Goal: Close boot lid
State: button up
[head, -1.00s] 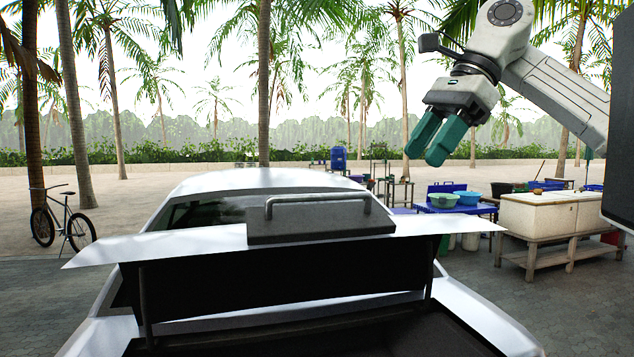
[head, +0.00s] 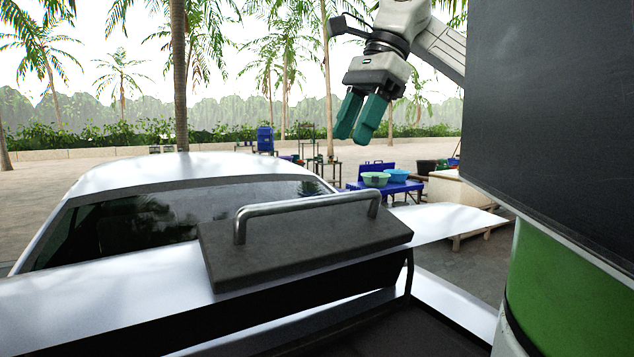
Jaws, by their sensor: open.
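The white boot lid (head: 110,303) of a car stands raised in front of me, its dark underside facing me. A dark block (head: 310,244) with a grey metal bar handle (head: 305,203) sits on the lid's upper edge. A strut (head: 409,272) shows under the right end of the lid. Part of the dark boot interior (head: 400,330) shows below. My gripper (head: 352,138) is open and empty, with teal fingers pointing down. In the picture it is above and right of the handle, apart from it.
The car's rear window and roof (head: 190,170) lie behind the lid. A blue table (head: 385,188) with basins stands at the back right, near a pale counter (head: 455,195). Open paved ground and palm trees lie beyond. My own dark and green body parts fill the right side.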

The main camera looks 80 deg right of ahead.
aim_at(330, 195)
jog(key=p+x, duration=0.1)
jog(key=x, duration=0.9)
jog(key=shift+f+p, duration=0.1)
jog(key=shift+p, duration=0.25)
grip_shut()
